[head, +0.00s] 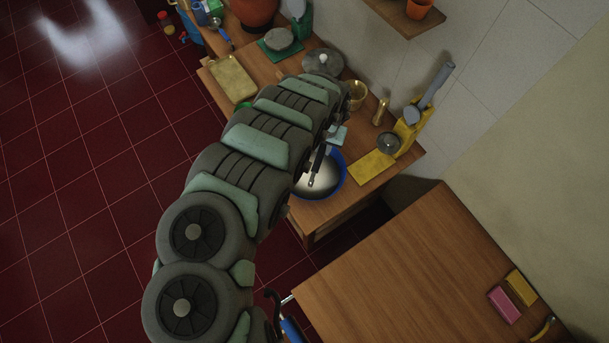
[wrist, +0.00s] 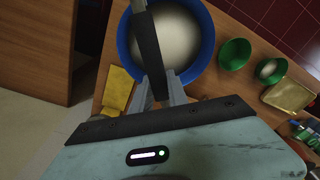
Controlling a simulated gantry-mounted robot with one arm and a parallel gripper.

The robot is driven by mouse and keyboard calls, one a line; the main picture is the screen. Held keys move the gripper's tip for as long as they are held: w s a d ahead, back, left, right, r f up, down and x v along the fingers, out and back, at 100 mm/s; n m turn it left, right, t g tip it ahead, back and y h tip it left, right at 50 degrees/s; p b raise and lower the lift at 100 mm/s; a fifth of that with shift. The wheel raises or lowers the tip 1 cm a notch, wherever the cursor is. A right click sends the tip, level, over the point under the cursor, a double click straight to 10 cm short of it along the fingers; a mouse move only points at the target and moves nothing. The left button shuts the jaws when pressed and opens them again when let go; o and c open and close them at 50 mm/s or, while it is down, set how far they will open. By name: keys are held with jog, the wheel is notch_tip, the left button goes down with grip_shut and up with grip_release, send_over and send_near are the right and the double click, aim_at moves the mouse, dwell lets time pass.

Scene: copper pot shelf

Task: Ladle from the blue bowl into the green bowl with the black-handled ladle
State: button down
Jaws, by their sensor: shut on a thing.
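The blue bowl (wrist: 207,45) fills the upper middle of the wrist view and holds a pale, cream-coloured content. It also shows in the head view (head: 340,180), partly behind my arm. My gripper (wrist: 162,92) is shut on the black handle of the ladle (wrist: 149,52). The handle crosses over the left part of the blue bowl. Its metal part leaves the top edge of the wrist view, and I cannot see the scoop. A green bowl (wrist: 235,54) stands right of the blue bowl and looks empty. A second green bowl (wrist: 267,75) beside it holds something pale.
A yellow cloth or board (head: 371,166) lies right of the blue bowl, near a yellow holder (head: 408,134) with a grey utensil. A gold tray (head: 232,79) lies farther along the counter. A separate wooden table (head: 400,265) with pink and yellow blocks stands nearer, with much clear surface.

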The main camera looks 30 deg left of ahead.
jog(key=s+a+f+g+b, duration=0.1)
jog(key=s+f+g+b, duration=0.1)
jog(key=s+f+b, duration=0.4)
jog(key=s+f, duration=0.1)
jog(key=s, duration=0.2)
jog(key=shift+s+a+g+h, duration=0.2)
jog(key=shift+s+g+h, duration=0.1)
jog(key=shift+g, duration=0.1)
jog(key=shift+b, duration=0.6)
jog(key=shift+w+g+b, duration=0.25)
jog(key=shift+g+b, duration=0.25)
jog(key=shift+b, duration=0.6)
jog(key=shift+w+b, duration=0.1)
jog(key=shift+b, duration=0.6)
jog(key=shift+f+b, duration=3)
jog(key=shift+f, duration=1.05)
jog(key=shift+s+p, duration=0.25)
jog(key=shift+p, duration=0.3)
